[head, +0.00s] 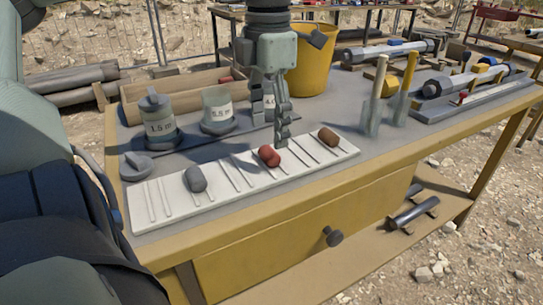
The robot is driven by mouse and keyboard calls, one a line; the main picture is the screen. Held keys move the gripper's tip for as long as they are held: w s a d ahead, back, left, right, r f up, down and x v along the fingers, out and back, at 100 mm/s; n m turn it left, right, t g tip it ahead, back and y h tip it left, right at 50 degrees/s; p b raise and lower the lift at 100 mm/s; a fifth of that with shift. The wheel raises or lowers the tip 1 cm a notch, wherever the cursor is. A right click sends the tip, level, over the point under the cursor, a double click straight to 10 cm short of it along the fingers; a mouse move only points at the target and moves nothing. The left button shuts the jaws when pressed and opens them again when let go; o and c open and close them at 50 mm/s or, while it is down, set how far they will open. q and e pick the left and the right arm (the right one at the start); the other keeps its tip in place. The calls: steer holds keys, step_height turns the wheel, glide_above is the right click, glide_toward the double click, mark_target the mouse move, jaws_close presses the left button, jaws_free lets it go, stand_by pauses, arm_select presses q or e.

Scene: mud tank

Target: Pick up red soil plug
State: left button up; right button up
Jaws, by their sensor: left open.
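The red soil plug (269,156) lies in the middle of a long white tray (160,217) with raised dividers. My left gripper (282,138) hangs above and just behind the plug, fingers pointing down. It is open and empty, and its fingertips look close to the plug; I cannot tell if they touch it. A grey plug (196,179) lies in the tray to the left and a brown plug (328,137) to the right. My right gripper is not in view.
Glass jars labelled 1.5 m (158,127) and 5.5 m (217,112) stand behind the tray. A third jar is partly hidden by my gripper. A yellow bucket (308,70) stands behind. Handled tools in clear holders (371,118) stand right.

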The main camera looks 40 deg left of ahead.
mark_target(266, 152)
arm_select(q)
steer(key=f, duration=0.4)
steer(key=shift+s+a, duration=0.25)
steer(key=shift+d+f, duration=0.1)
steer(key=shift+f, duration=0.2)
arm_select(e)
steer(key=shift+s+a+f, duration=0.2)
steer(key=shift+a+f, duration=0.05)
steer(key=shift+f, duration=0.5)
arm_select(q)
steer(key=shift+c, duration=1.2)
steer(key=c, duration=1)
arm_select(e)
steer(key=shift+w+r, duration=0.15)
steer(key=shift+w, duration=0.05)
